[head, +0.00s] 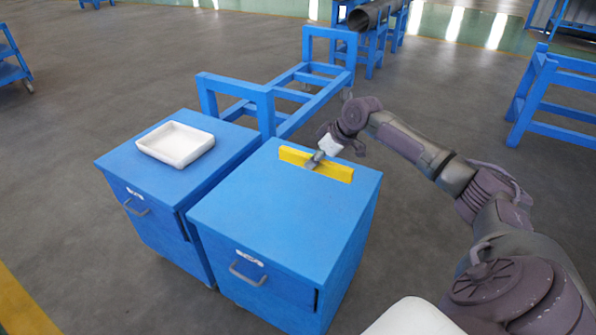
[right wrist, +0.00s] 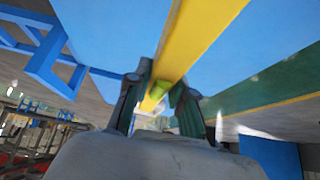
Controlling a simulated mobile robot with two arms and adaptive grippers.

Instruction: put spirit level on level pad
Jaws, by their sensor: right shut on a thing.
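The spirit level (head: 337,172) is a long yellow bar over the far part of the right blue cabinet's top. In the right wrist view the bar (right wrist: 203,32) runs between my fingers, with a green patch near them. My right gripper (head: 314,161) is shut on it near its middle. It also shows in the right wrist view (right wrist: 162,98). I cannot tell whether the bar touches the cabinet top or is just above it. I cannot make out a separate level pad. My left gripper is out of view.
The right blue cabinet (head: 270,220) has a bare top in front of the bar. The left blue cabinet (head: 125,160) bears a white tray (head: 148,147). A blue frame cart (head: 238,90) stands behind them. Another blue stand (head: 560,125) is at the right.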

